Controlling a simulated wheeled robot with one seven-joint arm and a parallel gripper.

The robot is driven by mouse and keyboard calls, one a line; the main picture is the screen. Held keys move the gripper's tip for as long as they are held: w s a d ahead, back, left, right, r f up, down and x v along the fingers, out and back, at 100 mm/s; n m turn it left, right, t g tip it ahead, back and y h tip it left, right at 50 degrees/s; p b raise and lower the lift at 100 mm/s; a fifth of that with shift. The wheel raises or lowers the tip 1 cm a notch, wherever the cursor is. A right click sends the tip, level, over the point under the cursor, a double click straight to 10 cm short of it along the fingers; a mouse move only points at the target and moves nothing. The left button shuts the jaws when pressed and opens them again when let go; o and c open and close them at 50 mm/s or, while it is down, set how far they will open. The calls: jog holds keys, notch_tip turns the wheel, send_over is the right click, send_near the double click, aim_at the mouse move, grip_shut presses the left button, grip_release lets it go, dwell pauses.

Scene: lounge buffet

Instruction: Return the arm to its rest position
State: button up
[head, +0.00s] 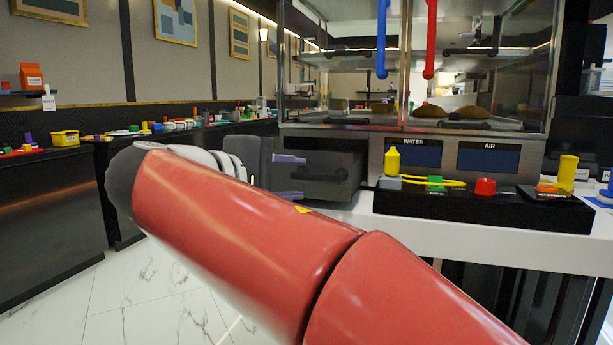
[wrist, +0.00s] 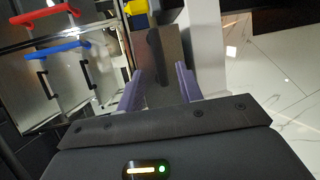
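My red arm crosses the front of the head view. My gripper (head: 302,177) shows beyond its far end, with its two purple fingers spread apart. In the wrist view my gripper (wrist: 158,70) is open, and I see nothing held between the fingers. A dark grey drawer front (head: 345,158) with a bar handle (head: 330,178) is just beyond the fingertips in the head view. My arm hides its lower left part. I cannot tell whether the fingers touch it.
A glass-fronted cabinet with a blue handle (head: 382,40) and a red handle (head: 430,40) stands above the white counter (head: 480,240). A black tray (head: 450,208) there bears small coloured items. Dark side counters (head: 45,220) line the left. Marble floor (head: 150,290) is open at lower left.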

jog(key=shift+v, duration=0.8)
jog(key=shift+d+f, duration=0.1)
jog(key=s+d+f+m+g+y, duration=0.1)
jog(key=s+d+f+g+y, duration=0.1)
jog(key=d+f, duration=0.5)
jog(key=s+d+f+m+g+y, duration=0.1)
jog(key=s+d+f+g+y, duration=0.15)
jog(key=d+f, duration=0.45)
jog(key=s+d+f+m+g+y, duration=0.1)
jog(key=s+d+f+m+y, duration=0.2)
jog(key=s+f, duration=0.5)
jog(key=s+d+f+m+g+y, duration=0.1)
jog(key=s+f+m+y, duration=0.4)
jog(key=f, duration=0.4)
jog(key=shift+h, duration=0.75)
jog(key=r+p, duration=0.3)
jog(key=p, duration=0.1)
jog(key=r+p, duration=0.2)
jog(key=shift+s+r, duration=0.25)
jog(key=shift+r, duration=0.05)
